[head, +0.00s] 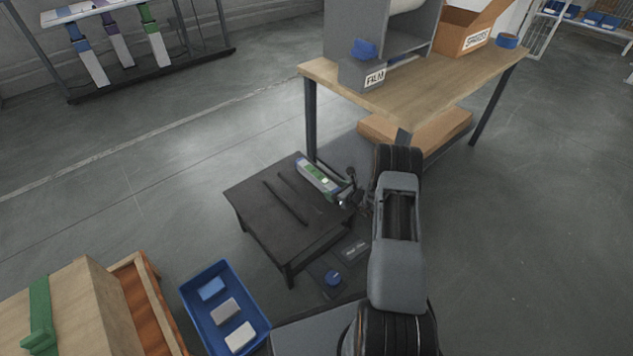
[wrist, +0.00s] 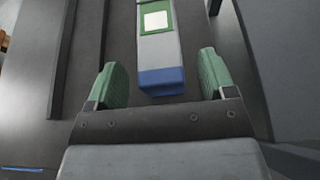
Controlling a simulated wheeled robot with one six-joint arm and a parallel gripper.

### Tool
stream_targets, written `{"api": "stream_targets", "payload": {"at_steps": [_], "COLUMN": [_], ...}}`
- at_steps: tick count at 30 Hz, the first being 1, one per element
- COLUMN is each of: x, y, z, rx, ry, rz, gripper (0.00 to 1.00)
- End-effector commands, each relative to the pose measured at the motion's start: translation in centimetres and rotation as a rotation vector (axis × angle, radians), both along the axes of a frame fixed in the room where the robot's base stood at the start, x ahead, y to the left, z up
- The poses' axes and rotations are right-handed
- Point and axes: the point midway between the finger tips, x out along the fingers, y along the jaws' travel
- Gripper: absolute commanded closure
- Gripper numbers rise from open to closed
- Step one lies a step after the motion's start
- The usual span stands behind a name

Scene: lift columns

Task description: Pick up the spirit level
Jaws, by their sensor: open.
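The spirit level (head: 319,179) is a long grey bar with green and bluish parts, lying near the back right edge of a low black table (head: 262,222). In the wrist view the spirit level (wrist: 160,50) shows a blue end and a green band around a pale window; its far end is out of frame. My gripper (head: 349,188) is at the level's near right end. In the wrist view my gripper (wrist: 161,78) is open, with green fingertips on either side of the blue end and visible gaps on both sides. Contact is not apparent.
Two thin dark strips (head: 286,203) lie on the black table beside the level. A wooden workbench (head: 432,92) with a grey FILM unit (head: 362,75) stands behind. A blue tray (head: 262,325) holds small blocks at front left. Open floor (head: 530,230) lies to the right.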

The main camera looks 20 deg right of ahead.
Motion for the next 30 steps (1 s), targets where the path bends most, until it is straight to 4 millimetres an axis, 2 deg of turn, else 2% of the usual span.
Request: {"api": "stream_targets", "payload": {"at_steps": [1,6,15,30], "x": [0.6,1.9,2.1,2.1], "y": [0.4,0.8,0.9,0.8], "z": [-0.7,-1.0,-0.9,-0.9], "rx": [-0.002,0.000,0.000,0.000], "ry": [-0.002,-0.001,0.001,0.000], "rz": [0.002,0.000,0.000,0.000], "gripper": [0.23,0.23,0.23,0.71]}}
